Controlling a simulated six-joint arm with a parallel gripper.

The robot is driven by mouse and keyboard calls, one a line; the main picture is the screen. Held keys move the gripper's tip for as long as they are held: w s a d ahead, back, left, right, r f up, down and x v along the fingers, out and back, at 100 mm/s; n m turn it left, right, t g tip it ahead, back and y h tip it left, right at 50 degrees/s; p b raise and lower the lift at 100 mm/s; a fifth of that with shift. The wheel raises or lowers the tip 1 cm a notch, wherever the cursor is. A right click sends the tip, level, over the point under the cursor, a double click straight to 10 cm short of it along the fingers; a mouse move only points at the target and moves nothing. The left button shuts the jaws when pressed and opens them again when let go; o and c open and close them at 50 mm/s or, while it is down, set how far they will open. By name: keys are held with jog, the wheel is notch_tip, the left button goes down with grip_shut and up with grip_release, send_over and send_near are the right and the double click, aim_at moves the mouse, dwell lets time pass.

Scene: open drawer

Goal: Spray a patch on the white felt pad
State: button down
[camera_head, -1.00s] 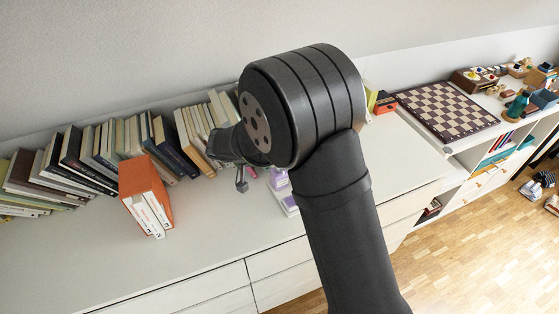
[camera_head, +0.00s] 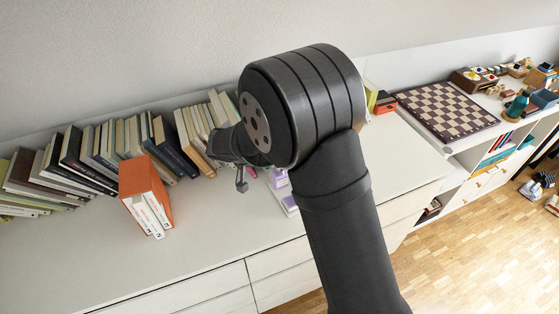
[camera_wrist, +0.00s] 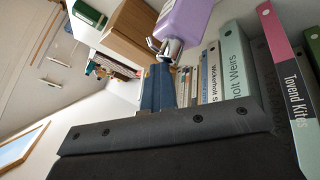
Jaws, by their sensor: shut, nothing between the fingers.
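My gripper (camera_head: 242,186) is shut and empty above the white cabinet top, in front of the book row. In the head view a lavender and white object (camera_head: 279,179) shows just right of my gripper, partly hidden behind my arm.
A row of leaning books (camera_head: 100,150) stands along the wall. An orange box with white-spined volumes (camera_head: 146,195) stands in front of them. A chessboard (camera_head: 447,110) lies at the right. The cabinet top (camera_head: 75,262) is clear at front left.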

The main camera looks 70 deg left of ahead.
jog(key=shift+d+f, duration=0.1)
jog(key=shift+f, duration=0.6)
jog(key=shift+r, duration=3.55)
